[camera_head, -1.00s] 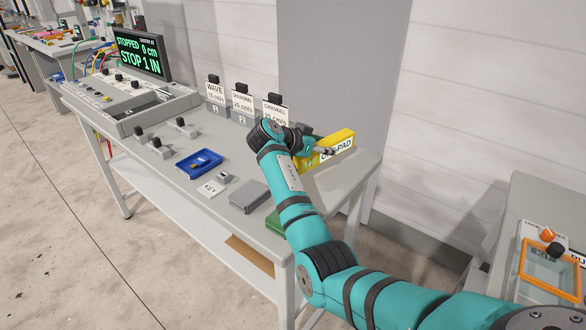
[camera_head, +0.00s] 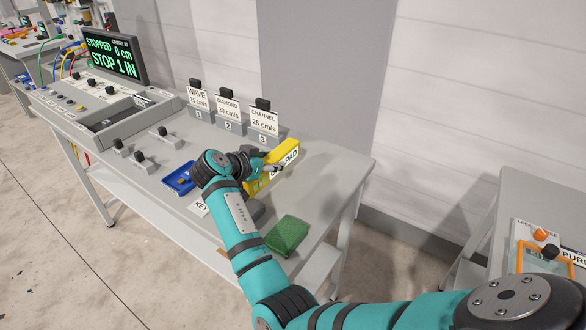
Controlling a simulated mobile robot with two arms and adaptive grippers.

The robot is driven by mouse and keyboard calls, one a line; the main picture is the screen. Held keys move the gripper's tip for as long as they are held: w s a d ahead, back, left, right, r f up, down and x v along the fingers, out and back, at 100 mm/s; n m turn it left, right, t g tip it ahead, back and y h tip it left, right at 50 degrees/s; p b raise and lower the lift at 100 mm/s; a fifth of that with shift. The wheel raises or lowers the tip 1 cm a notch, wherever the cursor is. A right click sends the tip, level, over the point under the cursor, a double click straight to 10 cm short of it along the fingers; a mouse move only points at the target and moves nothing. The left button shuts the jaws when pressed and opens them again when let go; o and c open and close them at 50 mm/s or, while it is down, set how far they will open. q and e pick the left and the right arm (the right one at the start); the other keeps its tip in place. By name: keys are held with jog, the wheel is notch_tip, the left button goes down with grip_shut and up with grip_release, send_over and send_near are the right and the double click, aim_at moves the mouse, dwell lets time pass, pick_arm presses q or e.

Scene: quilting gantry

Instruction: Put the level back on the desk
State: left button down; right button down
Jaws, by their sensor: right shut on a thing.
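The level appears to be the yellow bar (camera_head: 264,171), with a white label partly reading "PAD". My right gripper (camera_head: 268,167) is shut on it, and the gripper and wrist cover part of its near side. The bar is over the right half of the grey desk (camera_head: 335,172), in front of the card stands. I cannot tell whether it touches the desk top. My left gripper is not in view.
A green block (camera_head: 288,234) lies at the desk's front right. A blue tray (camera_head: 179,178) and a KEY label (camera_head: 199,208) are left of my arm. Card stands (camera_head: 263,123) line the back. The desk's right end is clear. Another table (camera_head: 535,200) stands right.

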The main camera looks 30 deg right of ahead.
jog(key=p, duration=0.2)
send_over(293, 186)
jog(key=shift+w+f, duration=0.1)
jog(key=shift+f, duration=0.05)
jog(key=shift+d+f, duration=0.1)
jog(key=shift+f, duration=0.2)
notch_tip(293, 186, down, 3)
jog(key=shift+f, duration=0.1)
jog(key=c, duration=0.8)
grip_release()
